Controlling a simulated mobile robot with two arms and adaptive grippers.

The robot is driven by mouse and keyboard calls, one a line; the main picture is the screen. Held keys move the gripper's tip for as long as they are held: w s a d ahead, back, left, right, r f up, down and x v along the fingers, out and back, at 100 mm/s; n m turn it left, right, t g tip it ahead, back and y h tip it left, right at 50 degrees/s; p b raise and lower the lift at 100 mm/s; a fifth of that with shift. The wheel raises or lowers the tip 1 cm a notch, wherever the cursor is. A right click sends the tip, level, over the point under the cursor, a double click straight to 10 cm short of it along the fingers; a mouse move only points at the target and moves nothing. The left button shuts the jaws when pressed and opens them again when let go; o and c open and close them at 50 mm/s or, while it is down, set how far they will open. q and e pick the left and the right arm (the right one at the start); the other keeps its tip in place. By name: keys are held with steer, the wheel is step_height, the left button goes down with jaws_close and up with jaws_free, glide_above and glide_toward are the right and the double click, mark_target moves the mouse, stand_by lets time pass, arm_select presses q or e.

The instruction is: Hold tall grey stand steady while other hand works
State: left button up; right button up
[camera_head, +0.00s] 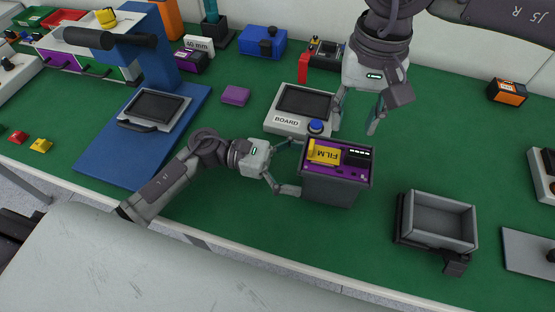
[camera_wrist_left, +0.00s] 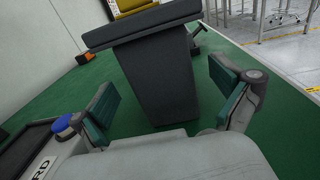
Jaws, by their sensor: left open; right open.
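The tall grey stand (camera_head: 332,193) is a dark grey upright block, and in the left wrist view (camera_wrist_left: 165,80) it flares to a wider top. A purple board (camera_head: 328,165) with a yellow FILM piece (camera_head: 324,151) and a black part sits on its top. My left gripper (camera_head: 288,167) is open at the stand's left side, one finger towards the back and one towards the front. In the left wrist view the stand shows between and beyond the fingers; contact cannot be told. My right gripper (camera_head: 357,115) is open and empty, pointing down above and behind the stand.
A BOARD device (camera_head: 287,123) with a screen and blue button (camera_head: 316,127) stands just behind my left gripper. A grey open bin (camera_head: 440,220) is to the right. A blue press-like frame (camera_head: 175,140) is at the left. Green table is clear between stand and bin.

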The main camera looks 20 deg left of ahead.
mark_target(330, 174)
arm_select(q)
steer(key=d, duration=0.6)
steer(key=shift+w, duration=0.2)
steer(key=c, duration=1.2)
steer(key=shift+c, duration=0.2)
